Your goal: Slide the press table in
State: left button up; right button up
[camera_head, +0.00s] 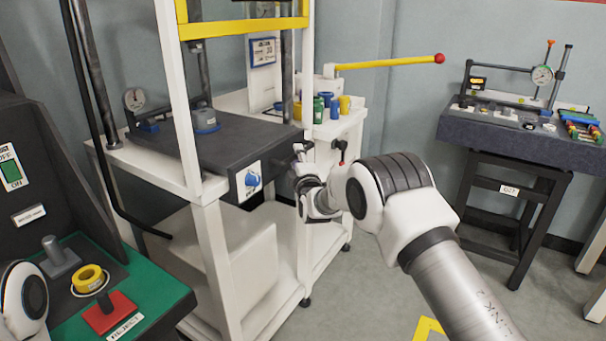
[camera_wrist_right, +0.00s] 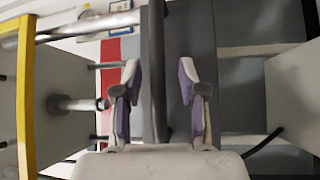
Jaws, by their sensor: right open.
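The press table (camera_head: 235,150) is a dark grey slab in the white and yellow press frame. It sticks out at the front, with a blue drop label (camera_head: 249,181) on its front face. A blue round part (camera_head: 206,121) sits on it. My right gripper (camera_head: 302,152) is at the table's right front corner. In the right wrist view, my open right gripper (camera_wrist_right: 158,95) has its purple-padded fingers on either side of a dark edge that looks like the table's (camera_wrist_right: 155,60); contact cannot be told. My left gripper is out of view.
A yellow lever with a red knob (camera_head: 390,63) reaches out behind the right arm. Small coloured bottles (camera_head: 325,107) stand on the side shelf. A green panel with a red reject pad (camera_head: 110,312) is front left. A test bench (camera_head: 500,128) stands right.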

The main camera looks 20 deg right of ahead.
jog(key=s+a+f, duration=0.1)
jog(key=s, duration=0.8)
jog(key=shift+s, duration=0.4)
jog(key=shift+f, duration=0.1)
dwell(1.0)
